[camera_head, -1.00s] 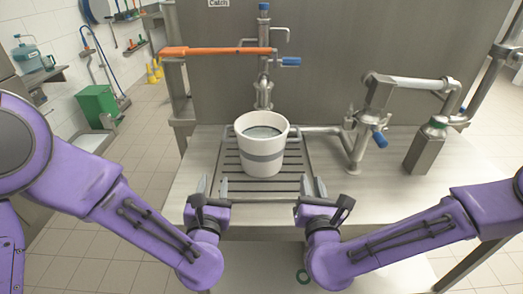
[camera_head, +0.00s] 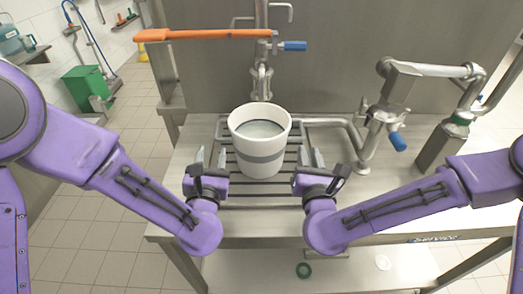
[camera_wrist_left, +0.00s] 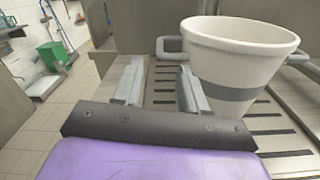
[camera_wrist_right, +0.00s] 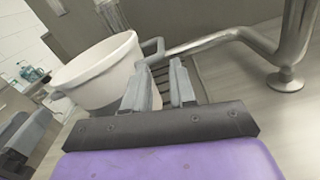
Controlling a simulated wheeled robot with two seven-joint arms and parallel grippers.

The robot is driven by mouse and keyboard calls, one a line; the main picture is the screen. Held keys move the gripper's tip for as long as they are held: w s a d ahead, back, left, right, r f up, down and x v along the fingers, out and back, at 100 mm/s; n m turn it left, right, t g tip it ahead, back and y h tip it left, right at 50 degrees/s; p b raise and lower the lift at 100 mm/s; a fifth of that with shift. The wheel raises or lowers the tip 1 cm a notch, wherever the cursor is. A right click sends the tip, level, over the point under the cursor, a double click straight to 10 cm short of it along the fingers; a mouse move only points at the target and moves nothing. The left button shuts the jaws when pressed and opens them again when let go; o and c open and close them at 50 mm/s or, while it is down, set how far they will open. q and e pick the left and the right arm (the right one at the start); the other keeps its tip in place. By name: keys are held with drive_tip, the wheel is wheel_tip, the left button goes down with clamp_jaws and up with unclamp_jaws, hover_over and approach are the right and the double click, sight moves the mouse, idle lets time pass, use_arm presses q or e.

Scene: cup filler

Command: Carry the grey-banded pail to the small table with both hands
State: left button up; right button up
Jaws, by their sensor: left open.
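The white pail (camera_head: 259,166) with a grey band stands upright on a slatted grate on the steel counter, holding what looks like pale liquid. In the left wrist view the pail (camera_wrist_left: 240,62) shows a grey side handle (camera_wrist_left: 170,48). The right wrist view shows the pail (camera_wrist_right: 100,78) with its other handle (camera_wrist_right: 152,48). My left gripper (camera_head: 211,158) is open, left of the pail and slightly nearer me. My right gripper (camera_head: 312,158) is open on the pail's right side. Both grippers' fingers are empty, with the handles beyond their tips. I cannot identify the small table.
A steel tap (camera_head: 262,75) rises behind the pail. An orange bar (camera_head: 205,34) crosses at the upper left. Pipework with a blue handle (camera_head: 397,141) stands on the right of the counter (camera_head: 395,200). A green bin (camera_head: 85,88) sits on the floor at left.

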sight(217, 128)
use_arm(q)
drive_tip(key=w, duration=1.1)
drive_tip(key=shift+w+a+f, duration=0.1)
drive_tip(key=shift+a+f, duration=0.1)
drive_tip(key=shift+f, duration=0.05)
use_arm(e)
drive_tip(key=w, duration=1.1)
drive_tip(key=shift+a+f, duration=0.1)
drive_tip(key=shift+f, duration=0.15)
use_arm(q)
drive_tip(key=c, duration=0.5)
use_arm(e)
clamp_jaws()
use_arm(q)
clamp_jaws()
